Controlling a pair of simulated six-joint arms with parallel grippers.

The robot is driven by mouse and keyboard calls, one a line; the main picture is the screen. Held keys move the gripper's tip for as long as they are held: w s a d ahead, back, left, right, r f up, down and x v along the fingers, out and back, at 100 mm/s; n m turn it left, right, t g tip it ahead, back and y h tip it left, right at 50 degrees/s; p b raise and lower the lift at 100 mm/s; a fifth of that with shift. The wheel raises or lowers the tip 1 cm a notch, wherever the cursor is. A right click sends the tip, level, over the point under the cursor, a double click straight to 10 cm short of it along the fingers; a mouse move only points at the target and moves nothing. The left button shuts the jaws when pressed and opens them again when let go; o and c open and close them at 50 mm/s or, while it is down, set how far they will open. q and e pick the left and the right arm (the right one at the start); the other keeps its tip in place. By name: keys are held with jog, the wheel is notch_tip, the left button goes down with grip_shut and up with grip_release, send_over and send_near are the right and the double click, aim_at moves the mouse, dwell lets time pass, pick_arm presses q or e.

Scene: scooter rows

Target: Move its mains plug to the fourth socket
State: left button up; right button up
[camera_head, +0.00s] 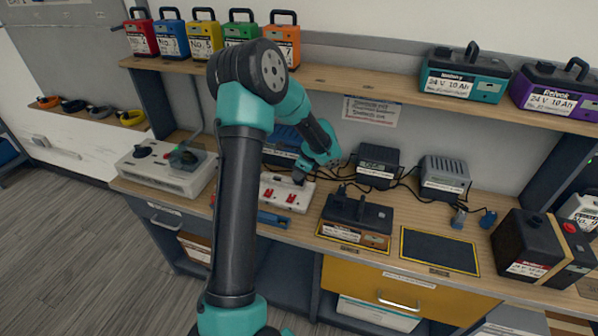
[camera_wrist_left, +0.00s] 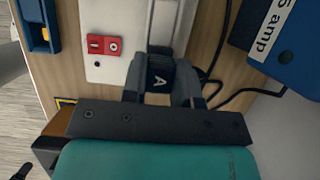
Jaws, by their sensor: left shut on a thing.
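The white power strip (camera_head: 287,193) with red switches lies on the bench. It also shows in the left wrist view (camera_wrist_left: 110,15), with one red switch (camera_wrist_left: 103,44) near the plug. My left gripper (camera_head: 302,174) is over the strip's right part in the head view. In the left wrist view my left gripper (camera_wrist_left: 160,90) is shut on a dark mains plug marked A (camera_wrist_left: 160,76). The plug is at the strip; I cannot tell whether its pins are in a socket. The fingers hide part of the strip. My right gripper is not in view.
A battery (camera_head: 356,219) sits in front, beside an empty dark mat (camera_head: 438,250). A blue charger (camera_wrist_left: 285,45) is close right of the gripper. A white unit (camera_head: 165,172) stands left.

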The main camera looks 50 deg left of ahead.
pick_arm(q)
jog(key=shift+f, duration=0.7)
jog(key=o, duration=1)
jog(key=v, duration=1.7)
jog(key=shift+d+r, duration=0.15)
jog(key=shift+d, duration=0.05)
